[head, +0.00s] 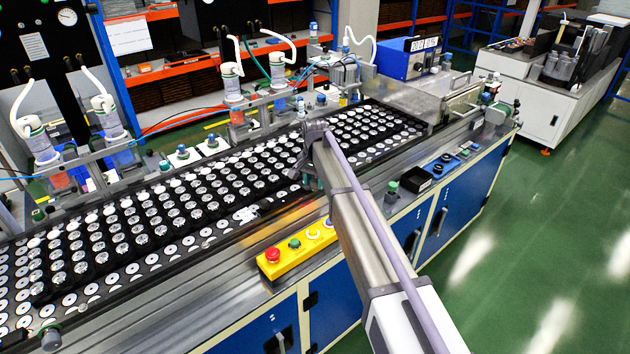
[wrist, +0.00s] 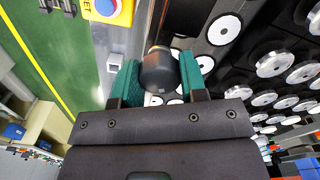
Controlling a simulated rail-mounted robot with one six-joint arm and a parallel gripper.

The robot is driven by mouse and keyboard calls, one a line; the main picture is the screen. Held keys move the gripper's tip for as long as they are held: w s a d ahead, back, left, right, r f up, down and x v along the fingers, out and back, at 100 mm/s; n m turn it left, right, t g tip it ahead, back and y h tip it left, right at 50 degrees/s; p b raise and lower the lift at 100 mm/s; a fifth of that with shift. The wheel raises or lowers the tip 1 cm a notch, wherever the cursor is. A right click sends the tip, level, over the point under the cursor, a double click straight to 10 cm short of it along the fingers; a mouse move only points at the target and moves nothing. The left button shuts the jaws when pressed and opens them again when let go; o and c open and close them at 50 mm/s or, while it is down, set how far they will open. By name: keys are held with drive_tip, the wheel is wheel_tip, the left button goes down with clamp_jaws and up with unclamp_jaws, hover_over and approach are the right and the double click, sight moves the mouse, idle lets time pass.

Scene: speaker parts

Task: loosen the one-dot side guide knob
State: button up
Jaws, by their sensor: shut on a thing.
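In the wrist view a dark grey rounded knob (wrist: 158,72) sits between the teal finger pads of my gripper (wrist: 159,78). The fingers are closed on its two sides. I cannot make out any dot mark on it clearly. In the head view my gripper (head: 313,178) is at the front edge of the conveyor, and my own arm hides the knob there. A grey-and-green knob (head: 50,338) shows on the front rail at the lower left; its marking is too small to read.
A yellow control box (head: 296,247) with a red button is on the front ledge close to my gripper. Trays of speaker parts (head: 170,215) fill the conveyor. A black box (head: 411,180) and a blue button panel (head: 446,163) are to the right. Green floor is clear at right.

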sight(315, 179)
drive_tip(key=n, duration=1.3)
drive_tip(key=shift+s+n, duration=0.1)
drive_tip(key=shift+n, duration=0.3)
idle(0.3)
drive_tip(key=o, duration=0.9)
wheel_tip(315, 179, up, 11)
drive_tip(key=p, duration=1)
drive_tip(key=shift+f+p, duration=0.15)
drive_tip(key=shift+p, duration=0.25)
